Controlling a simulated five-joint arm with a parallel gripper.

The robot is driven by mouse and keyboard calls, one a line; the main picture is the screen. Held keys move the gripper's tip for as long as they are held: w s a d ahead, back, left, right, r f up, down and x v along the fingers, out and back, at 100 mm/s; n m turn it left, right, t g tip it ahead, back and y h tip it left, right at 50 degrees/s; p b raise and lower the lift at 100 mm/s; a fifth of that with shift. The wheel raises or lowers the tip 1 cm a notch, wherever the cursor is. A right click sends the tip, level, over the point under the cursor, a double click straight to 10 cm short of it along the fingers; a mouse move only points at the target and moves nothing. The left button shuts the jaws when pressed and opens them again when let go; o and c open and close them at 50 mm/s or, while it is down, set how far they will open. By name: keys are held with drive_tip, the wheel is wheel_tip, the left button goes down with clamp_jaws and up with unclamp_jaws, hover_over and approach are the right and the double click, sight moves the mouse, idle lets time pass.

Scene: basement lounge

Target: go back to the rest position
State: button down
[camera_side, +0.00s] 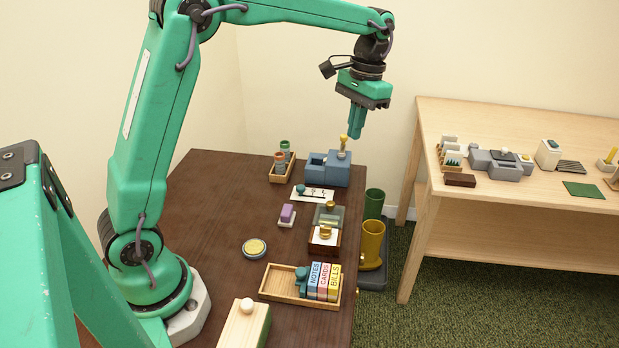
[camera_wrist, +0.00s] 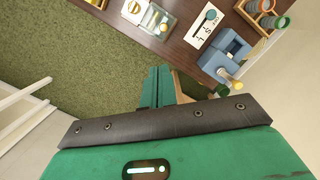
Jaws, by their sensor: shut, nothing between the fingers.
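My gripper (camera_side: 356,122) is a green parallel gripper with its fingers closed together and nothing between them. It hangs pointing down in the side view, above the far right corner of the dark wooden table (camera_side: 215,200). The blue block-like holder (camera_side: 328,168) with a brass-topped peg (camera_side: 344,142) stands near that corner, below the gripper. In the wrist view the shut fingers (camera_wrist: 158,85) appear over the table edge and the green carpet, with the blue holder (camera_wrist: 222,58) to their right.
On the table stand a wooden tray with labelled boxes (camera_side: 322,281), a round disc (camera_side: 254,248), a purple block (camera_side: 287,213) and a wooden caddy (camera_side: 282,168). A lighter table (camera_side: 520,215) is further right.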

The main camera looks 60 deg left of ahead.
drive_tip(key=s+r+t, duration=0.4)
drive_tip(key=s+r, duration=0.1)
drive_tip(key=s, duration=0.7)
drive_tip(key=s+f+t, duration=0.3)
drive_tip(key=s, duration=0.8)
drive_tip(key=shift+s+d+f, duration=0.25)
drive_tip(key=shift+s+d, duration=0.05)
drive_tip(key=shift+d, duration=0.05)
drive_tip(key=c, duration=2.2)
unclamp_jaws()
